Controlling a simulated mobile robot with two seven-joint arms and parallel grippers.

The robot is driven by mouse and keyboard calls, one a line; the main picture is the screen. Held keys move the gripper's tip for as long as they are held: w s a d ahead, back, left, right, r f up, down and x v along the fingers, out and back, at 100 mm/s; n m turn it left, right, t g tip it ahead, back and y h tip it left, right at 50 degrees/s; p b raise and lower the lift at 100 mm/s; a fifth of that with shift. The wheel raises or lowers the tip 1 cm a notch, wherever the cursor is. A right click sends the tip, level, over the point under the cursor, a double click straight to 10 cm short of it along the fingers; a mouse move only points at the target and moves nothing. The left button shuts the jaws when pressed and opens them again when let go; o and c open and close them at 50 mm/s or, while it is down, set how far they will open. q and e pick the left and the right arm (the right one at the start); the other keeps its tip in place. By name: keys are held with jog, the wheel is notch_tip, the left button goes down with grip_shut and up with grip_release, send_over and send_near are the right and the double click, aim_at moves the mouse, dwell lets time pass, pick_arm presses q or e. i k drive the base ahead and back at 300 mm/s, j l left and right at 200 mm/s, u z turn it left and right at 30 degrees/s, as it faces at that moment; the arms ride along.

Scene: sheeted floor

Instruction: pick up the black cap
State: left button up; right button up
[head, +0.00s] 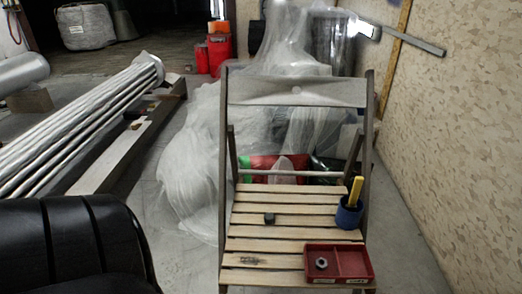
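A small black cap (269,218) stands on the slatted wooden seat of a folding chair (240,232), left of the seat's middle. It is small in the picture, so its details are hard to tell. Neither of my grippers is in the head view, and nothing touches the cap.
A blue cup (349,215) holding a yellow-handled item (356,189) stands at the seat's right. A two-compartment red tray (355,264) at the front right holds a metal nut-like part (322,263). A dark, thin part (250,260) lies front left. A black padded shape (60,245) fills the lower left.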

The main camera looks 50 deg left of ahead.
aim_at(269, 217)
jog(key=u, duration=1.4)
